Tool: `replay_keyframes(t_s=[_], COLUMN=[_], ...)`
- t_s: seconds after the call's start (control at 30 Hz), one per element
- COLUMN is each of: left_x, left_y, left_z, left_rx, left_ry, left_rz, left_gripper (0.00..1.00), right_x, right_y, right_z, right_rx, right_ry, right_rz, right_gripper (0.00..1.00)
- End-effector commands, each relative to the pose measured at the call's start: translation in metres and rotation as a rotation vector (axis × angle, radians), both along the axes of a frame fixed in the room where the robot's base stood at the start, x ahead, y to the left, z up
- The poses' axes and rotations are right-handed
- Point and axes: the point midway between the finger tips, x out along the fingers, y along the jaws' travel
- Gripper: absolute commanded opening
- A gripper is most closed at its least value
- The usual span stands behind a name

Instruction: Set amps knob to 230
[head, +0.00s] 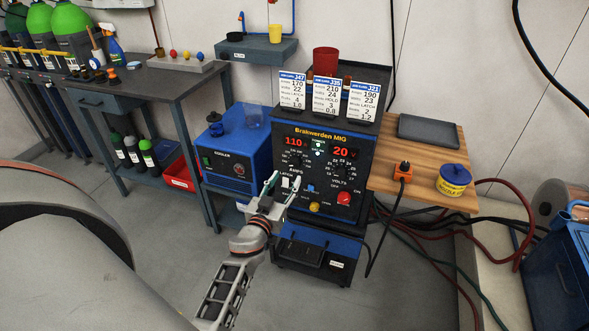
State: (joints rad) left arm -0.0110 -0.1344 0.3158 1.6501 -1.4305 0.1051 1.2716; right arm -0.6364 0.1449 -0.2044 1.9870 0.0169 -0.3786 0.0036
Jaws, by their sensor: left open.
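The blue and black Brakwerden MIG welder (352,138) stands in the middle of the head view. Its left red display (295,142) reads 110, above the amps knob (296,162). Its right display reads 20, above the volts knob (342,168). My left gripper (283,181) is open in front of the panel's lower left, just below the amps knob. I cannot tell whether a finger touches the panel. Three white job cards (327,99) stand on top of the welder, headed J47, J35 and J21. My right gripper is not in view.
A blue cooler (233,165) stands left of the welder. A wooden side shelf (437,140) at the right bears a dark tray and a blue and yellow tub (454,180). A red knob (344,198) and a yellow knob (314,207) sit low on the panel. Cables hang at the right.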

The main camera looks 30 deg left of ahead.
Motion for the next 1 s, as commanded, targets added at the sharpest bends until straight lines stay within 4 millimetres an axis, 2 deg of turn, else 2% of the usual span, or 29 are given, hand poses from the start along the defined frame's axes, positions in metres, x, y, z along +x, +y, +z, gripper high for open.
replay_keyframes(t_s=[0.2, 0.4, 0.57, 0.8, 0.83, 0.97, 1.0], left_x=[0.034, 0.057, 0.065, 0.065, 0.065, 0.065, 0.065], left_y=[0.008, 0.014, 0.016, 0.016, 0.016, 0.016, 0.016], left_z=[-0.001, -0.002, -0.001, 0.000, 0.000, 0.000, 0.000], left_rx=[0.002, 0.001, 0.002, 0.002, 0.002, 0.002, 0.002], left_ry=[0.000, 0.002, 0.001, 0.001, 0.001, 0.001, 0.001], left_rz=[0.000, 0.000, 0.000, 0.000, 0.000, 0.000, 0.000], left_gripper=[0.42, 0.42, 0.42, 0.42, 0.37, 0.03, 0.03], right_x=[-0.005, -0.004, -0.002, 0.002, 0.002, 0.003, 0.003], right_y=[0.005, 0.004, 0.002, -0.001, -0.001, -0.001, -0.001], right_z=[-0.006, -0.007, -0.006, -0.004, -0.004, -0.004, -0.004], right_rx=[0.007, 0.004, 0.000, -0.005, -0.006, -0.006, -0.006], right_ry=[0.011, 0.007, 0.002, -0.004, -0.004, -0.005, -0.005], right_rz=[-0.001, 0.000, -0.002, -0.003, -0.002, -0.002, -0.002], right_gripper=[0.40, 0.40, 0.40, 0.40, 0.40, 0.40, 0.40])
